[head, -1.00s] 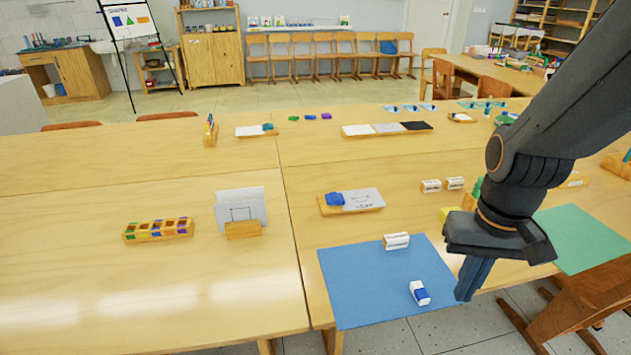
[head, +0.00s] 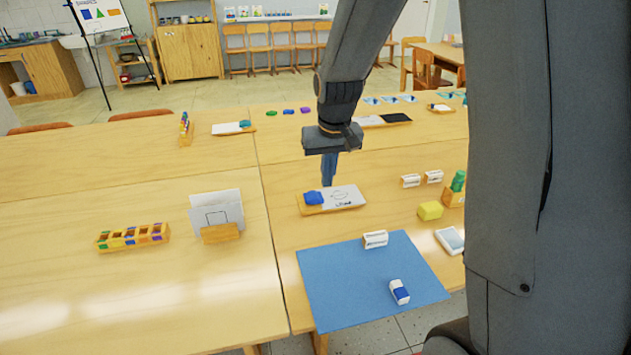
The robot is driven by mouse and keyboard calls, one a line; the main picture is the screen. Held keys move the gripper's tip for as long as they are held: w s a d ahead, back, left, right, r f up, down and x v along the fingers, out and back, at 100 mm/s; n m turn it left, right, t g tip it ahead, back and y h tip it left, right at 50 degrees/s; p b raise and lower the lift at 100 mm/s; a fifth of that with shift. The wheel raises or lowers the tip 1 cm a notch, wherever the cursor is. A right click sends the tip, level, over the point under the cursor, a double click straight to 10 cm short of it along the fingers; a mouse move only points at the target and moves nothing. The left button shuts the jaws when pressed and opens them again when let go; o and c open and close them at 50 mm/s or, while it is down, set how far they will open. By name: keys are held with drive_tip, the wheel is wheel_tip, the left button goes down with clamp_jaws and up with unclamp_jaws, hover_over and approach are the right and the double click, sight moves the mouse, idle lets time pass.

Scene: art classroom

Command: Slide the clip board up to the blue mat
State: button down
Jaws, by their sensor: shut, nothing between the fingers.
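The clip board (head: 345,198) is a small wooden board with a white marked sheet and a blue block-like piece at its left end. It lies on the table just beyond the blue mat (head: 330,299), with a strip of bare wood between them. My gripper (head: 328,184) is shut and empty, pointing down at the board's far long side. Its tips appear close to the far edge; whether they touch the board or table I cannot tell.
On the mat are a white block (head: 375,240) near its far edge and a blue-and-white eraser (head: 399,292). A card holder (head: 220,233) and a compartment tray (head: 132,237) stand left. My arm hides the far right.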

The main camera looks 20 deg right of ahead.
drive_tip(key=t, duration=0.1)
hover_over(317, 191)
drive_tip(key=p+x, duration=0.2)
drive_tip(key=x, duration=0.8)
drive_tip(key=shift+s+d, duration=0.1)
drive_tip(key=shift+s+f+p, duration=0.15)
drive_tip(key=shift+s+p, duration=0.65)
drive_tip(key=shift+s, duration=1.15)
